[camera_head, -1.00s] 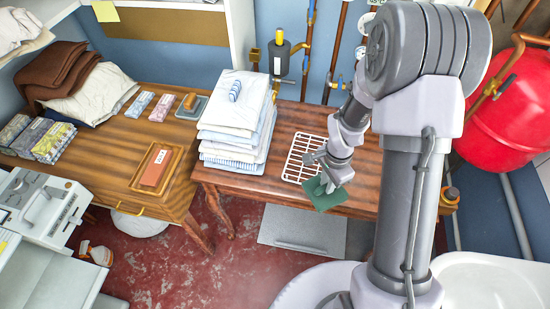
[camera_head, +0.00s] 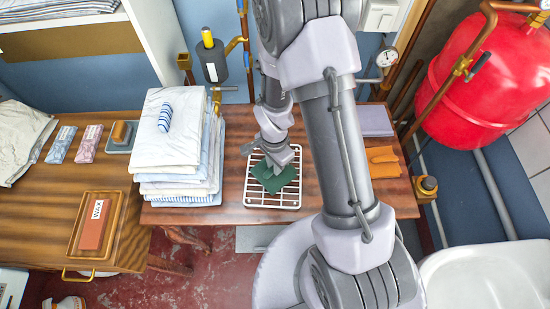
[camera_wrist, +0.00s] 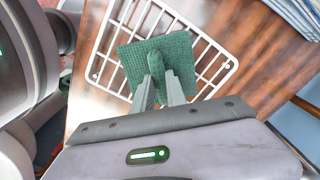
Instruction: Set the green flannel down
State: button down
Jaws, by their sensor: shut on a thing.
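The green flannel (camera_head: 274,177) is a small dark green cloth over the white wire rack (camera_head: 255,203) on the wooden table. My gripper (camera_head: 278,168) is above the rack, with its fingers shut on the flannel. In the wrist view the flannel (camera_wrist: 133,60) spreads out flat around a pinched ridge between the fingertips (camera_wrist: 158,80). The rack (camera_wrist: 212,88) shows behind it. I cannot tell whether the flannel touches the rack's bars.
A tall stack of folded linen (camera_head: 172,145) stands left of the rack. An orange cloth (camera_head: 382,162) and a grey-purple folded cloth (camera_head: 375,121) lie to the right, partly behind my arm. A black canister (camera_head: 212,62) and pipes are behind the table.

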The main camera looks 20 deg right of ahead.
jog(key=shift+w+r, duration=0.1)
jog(key=shift+s+a, duration=0.15)
jog(key=shift+s, duration=0.05)
jog(key=c, duration=1.3)
grip_release()
jog(key=shift+c, duration=0.2)
